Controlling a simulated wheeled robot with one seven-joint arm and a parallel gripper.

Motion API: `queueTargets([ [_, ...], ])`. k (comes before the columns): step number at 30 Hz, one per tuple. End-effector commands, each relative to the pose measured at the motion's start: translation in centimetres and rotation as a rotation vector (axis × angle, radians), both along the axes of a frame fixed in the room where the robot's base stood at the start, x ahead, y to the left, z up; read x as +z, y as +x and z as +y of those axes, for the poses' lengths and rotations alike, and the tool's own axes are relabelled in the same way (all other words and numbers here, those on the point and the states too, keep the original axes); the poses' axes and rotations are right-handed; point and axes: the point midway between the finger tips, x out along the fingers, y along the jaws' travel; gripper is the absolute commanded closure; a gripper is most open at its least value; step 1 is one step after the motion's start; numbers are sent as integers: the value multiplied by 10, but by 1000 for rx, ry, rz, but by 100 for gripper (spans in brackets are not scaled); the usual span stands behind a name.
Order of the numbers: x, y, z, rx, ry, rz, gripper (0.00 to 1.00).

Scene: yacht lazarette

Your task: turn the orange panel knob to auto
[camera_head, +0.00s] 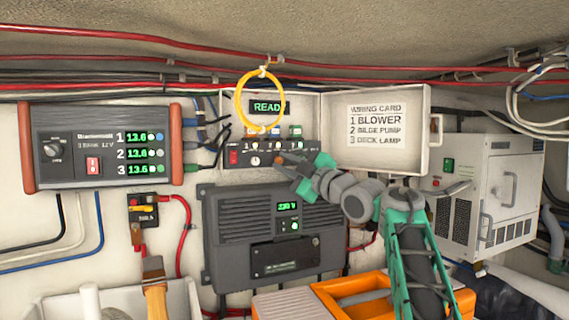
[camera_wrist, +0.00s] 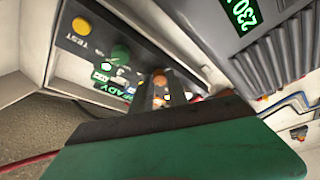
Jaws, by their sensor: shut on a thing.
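The switch panel (camera_head: 212,152) is a dark strip with small lamps and switches, set in an open white box under a green READY display (camera_head: 268,107). My gripper (camera_head: 284,161) reaches in from the right, its tip against the panel's lower right part. It is shut on the orange knob (camera_head: 279,159), mostly hidden by the jaws. In the wrist view, orange (camera_wrist: 160,78) shows at the far end of my gripper, beside a green round part (camera_wrist: 121,54). A yellow button (camera_wrist: 82,26) marked TEST is farther left. The knob's pointer and auto mark cannot be read.
A yellow ring (camera_head: 239,92) hangs before the panel. The open lid (camera_head: 385,155) with a wiring card stands to the right. A grey charger (camera_head: 220,235) sits below, an orange case (camera_head: 325,287) lower. A three-channel meter (camera_head: 75,172) is left.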

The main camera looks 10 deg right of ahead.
Motion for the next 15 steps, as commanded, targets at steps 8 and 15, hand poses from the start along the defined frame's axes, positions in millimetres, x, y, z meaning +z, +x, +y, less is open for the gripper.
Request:
queueTargets([
  [8,0,1,0,1,-82,-14,100],
  [15,-1,1,0,0,-96,-17,100],
])
